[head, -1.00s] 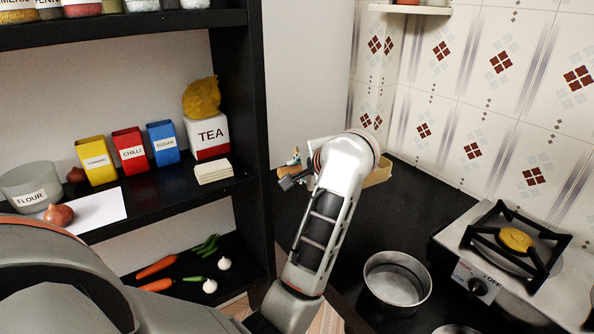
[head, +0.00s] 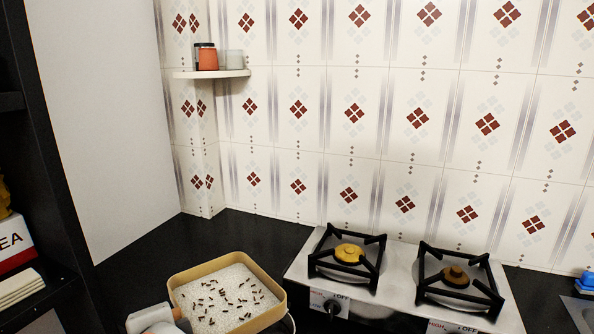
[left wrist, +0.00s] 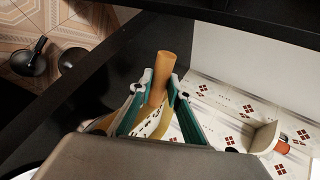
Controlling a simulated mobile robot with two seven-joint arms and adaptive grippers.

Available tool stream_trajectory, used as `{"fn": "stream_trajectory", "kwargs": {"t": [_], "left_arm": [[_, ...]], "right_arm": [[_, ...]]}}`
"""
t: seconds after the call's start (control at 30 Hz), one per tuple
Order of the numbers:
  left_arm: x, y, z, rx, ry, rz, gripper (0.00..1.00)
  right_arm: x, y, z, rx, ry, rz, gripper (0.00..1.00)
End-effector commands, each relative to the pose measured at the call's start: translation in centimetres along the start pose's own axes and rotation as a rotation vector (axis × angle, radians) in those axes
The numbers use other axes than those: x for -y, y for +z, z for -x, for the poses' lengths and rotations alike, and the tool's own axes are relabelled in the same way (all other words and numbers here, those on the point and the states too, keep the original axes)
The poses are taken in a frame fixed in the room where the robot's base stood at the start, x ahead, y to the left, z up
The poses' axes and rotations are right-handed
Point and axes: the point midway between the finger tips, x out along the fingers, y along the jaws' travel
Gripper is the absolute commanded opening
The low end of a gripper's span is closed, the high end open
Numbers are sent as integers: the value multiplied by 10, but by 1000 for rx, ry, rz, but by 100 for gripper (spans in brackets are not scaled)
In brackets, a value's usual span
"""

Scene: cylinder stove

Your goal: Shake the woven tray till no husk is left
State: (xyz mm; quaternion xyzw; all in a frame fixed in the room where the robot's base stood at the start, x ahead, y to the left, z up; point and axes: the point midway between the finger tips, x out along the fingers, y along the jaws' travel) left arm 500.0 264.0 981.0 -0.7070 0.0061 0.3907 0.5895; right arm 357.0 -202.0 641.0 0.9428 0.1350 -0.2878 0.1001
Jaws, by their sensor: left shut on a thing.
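The woven tray (head: 278,284) is a tan, rounded square with a raised rim, at the bottom of the head view. It holds white grains with many small dark husks scattered over them. My left arm's pale end comes in at the tray's lower left. The contact is hidden in the head view. My right gripper is not in view.
A steel stove (head: 390,282) with two black burner grates stands right of the tray, near the tiled wall. The black counter (head: 240,228) is clear behind the tray. A small corner shelf (head: 212,74) holds jars. A black shelf unit (head: 75,160) stands at left.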

Motion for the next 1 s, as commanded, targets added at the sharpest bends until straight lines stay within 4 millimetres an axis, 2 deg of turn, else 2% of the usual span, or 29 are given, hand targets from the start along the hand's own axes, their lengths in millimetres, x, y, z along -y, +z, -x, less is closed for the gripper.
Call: {"fn": "stream_trajectory", "kwargs": {"t": [0.1, 0.2, 0.6, 1.0], "left_arm": [[-16, -2, 14, -45, -3, -29, 0], [-23, -6, 19, -62, -3, -39, 0], [-26, -50, 21, -66, -2, -40, 0], [-23, -52, 23, -67, -3, -35, 0]], "right_arm": [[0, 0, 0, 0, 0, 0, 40], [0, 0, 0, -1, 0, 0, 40], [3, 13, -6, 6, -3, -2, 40], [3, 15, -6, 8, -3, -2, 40]]}}
